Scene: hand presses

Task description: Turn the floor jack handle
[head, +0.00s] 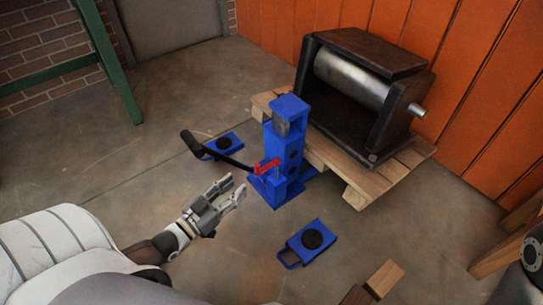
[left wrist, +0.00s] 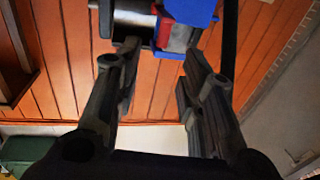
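The blue floor jack (head: 286,150) stands upright on the floor against the wooden pallet. Its black handle (head: 228,160) sticks out to the left from a red part (head: 266,166) low on the jack and ends in a thick grip (head: 190,143). My left gripper (head: 234,186) is open and empty, in front of the jack and nearer to me than the handle, apart from both. In the left wrist view, the blue jack (left wrist: 192,10) shows beyond the spread fingers (left wrist: 158,85), with a dark bar (left wrist: 230,45), perhaps the handle, to its right. My right gripper is not visible.
A heavy metal roller (head: 350,82) in a dark frame rests on the pallet (head: 392,170). Two blue dolly plates lie on the floor, one behind the handle (head: 222,143) and one in front (head: 308,243). Wood blocks (head: 384,278) lie lower right. Floor at left is clear.

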